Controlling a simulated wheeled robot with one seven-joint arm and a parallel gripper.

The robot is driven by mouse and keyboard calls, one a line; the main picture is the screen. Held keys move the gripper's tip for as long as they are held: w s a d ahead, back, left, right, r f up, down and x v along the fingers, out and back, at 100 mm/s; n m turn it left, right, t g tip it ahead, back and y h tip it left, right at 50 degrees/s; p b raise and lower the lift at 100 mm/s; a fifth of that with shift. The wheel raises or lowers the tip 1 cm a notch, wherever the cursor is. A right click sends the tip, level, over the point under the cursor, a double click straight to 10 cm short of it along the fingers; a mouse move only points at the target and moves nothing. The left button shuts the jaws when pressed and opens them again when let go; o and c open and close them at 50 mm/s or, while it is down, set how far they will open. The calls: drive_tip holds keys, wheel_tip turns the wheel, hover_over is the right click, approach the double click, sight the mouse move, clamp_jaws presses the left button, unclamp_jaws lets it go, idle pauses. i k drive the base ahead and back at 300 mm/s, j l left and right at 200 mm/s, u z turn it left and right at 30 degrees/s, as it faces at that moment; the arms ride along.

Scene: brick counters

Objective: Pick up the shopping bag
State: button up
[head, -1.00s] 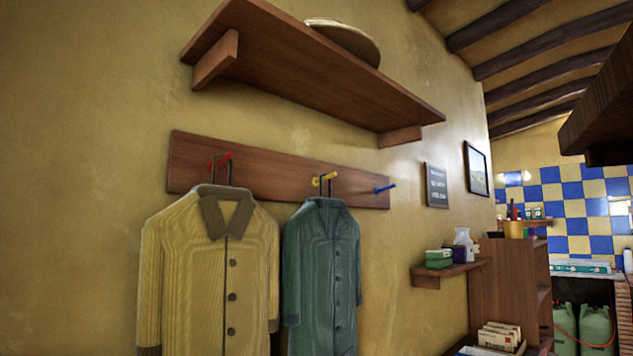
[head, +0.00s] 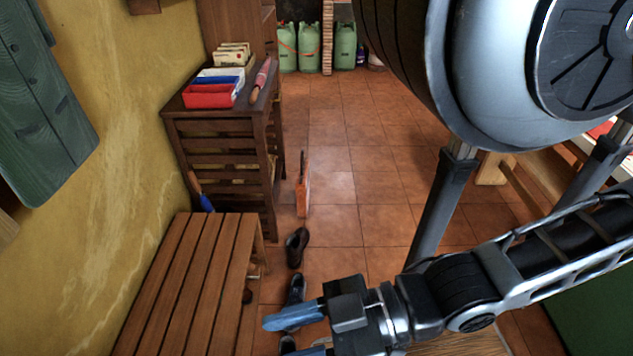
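My gripper (head: 280,338) is at the bottom of the head view, with its blue fingers apart and nothing seen between them. The lower finger is partly cut off by the frame edge. No thing is clearly recognisable as a shopping bag. A narrow orange thing (head: 303,196) with a thin upright top stands on the floor beside the dark wooden cabinet. It could be a bag seen edge-on, but I cannot tell. It is farther off than my gripper and apart from it.
A slatted wooden bench (head: 190,275) stands at the left wall, with dark shoes (head: 297,247) on the floor beside it. The cabinet (head: 222,150) holds red, white and blue boxes. Green canisters (head: 310,45) stand at the back. The tiled floor (head: 345,150) between is largely clear.

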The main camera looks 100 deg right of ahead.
sight(303, 184)
drive_tip(key=k+j+z, duration=0.1)
drive_tip(key=z, duration=1.3)
drive_tip(key=i+z, duration=0.15)
drive_tip(key=z, duration=1)
drive_tip(key=i+l+u, duration=0.1)
drive_tip(key=i+l, duration=0.5)
drive_tip(key=i+l+u, duration=0.1)
drive_tip(key=i+l, duration=0.5)
drive_tip(key=i+l+u, duration=0.15)
drive_tip(key=i+l, duration=0.45)
drive_tip(key=l, duration=0.2)
drive_tip(key=l+u, duration=0.1)
drive_tip(key=u, duration=1.15)
